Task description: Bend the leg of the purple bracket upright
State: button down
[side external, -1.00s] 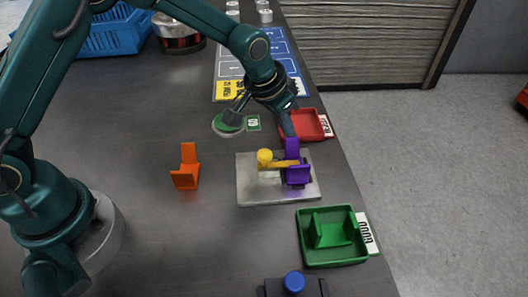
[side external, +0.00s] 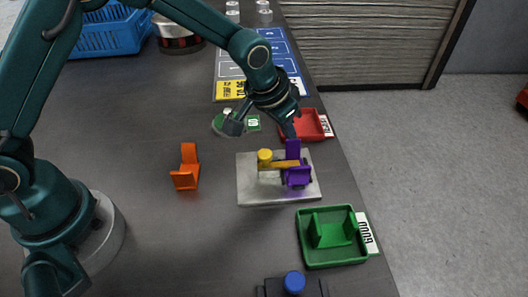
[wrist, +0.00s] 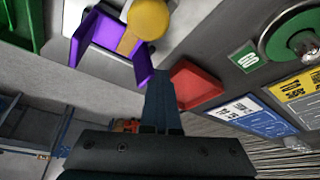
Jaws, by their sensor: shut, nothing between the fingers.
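The purple bracket (side external: 298,177) sits on a grey metal plate (side external: 252,190), held under a yellow clamp (side external: 265,157). One purple leg stands up at its far side and another purple face shows at the near side. In the wrist view, the bracket (wrist: 105,34) shows a raised flap at each end, with the round yellow clamp knob (wrist: 148,18) over its middle. My gripper (side external: 289,132) is shut and empty, its tips close beside the far leg. In the wrist view, my fingers (wrist: 158,82) point at that leg; whether they touch it is unclear.
An orange bracket (side external: 187,167) stands left of the plate. A green tray (side external: 349,260) holding a green bracket is at the near right. A red tray (side external: 318,126) lies just behind my gripper. A green round pad (side external: 218,127) is to the left. The table front-left is clear.

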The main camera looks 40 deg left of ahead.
jog(key=shift+s+d+f, duration=0.3)
jog(key=shift+s+d, duration=0.15)
jog(key=shift+s, duration=0.3)
jog(key=shift+w+a, duration=0.45)
notch_tip(320, 180, up, 7)
jog(key=shift+w+r, duration=0.2)
dwell(0.5)
